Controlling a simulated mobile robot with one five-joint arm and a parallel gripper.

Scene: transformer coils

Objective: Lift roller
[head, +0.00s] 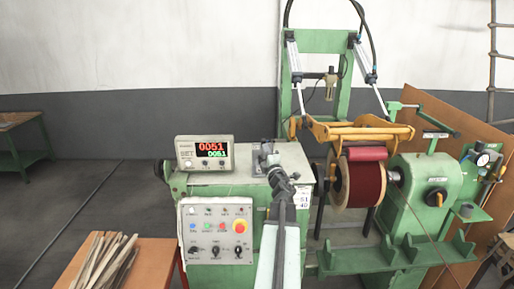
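A dark red roller (366,153) lies across the top of the large red coil (366,185) at the right. It sits just under the front of a yellow frame (358,131) and appears to touch the coil. My arm reaches up from the bottom middle over the green cabinet. My gripper (266,150) is at the arm's far end, in front of the cabinet top and well left of the roller, apart from it. The gripper is small and dark here, so I cannot see whether its fingers are apart.
A counter display (205,151) stands on the cabinet, above a control panel (215,231) with buttons. A green headstock (428,190) stands right of the coil. An orange table (150,270) with wooden strips is at the lower left. The left floor is mostly clear.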

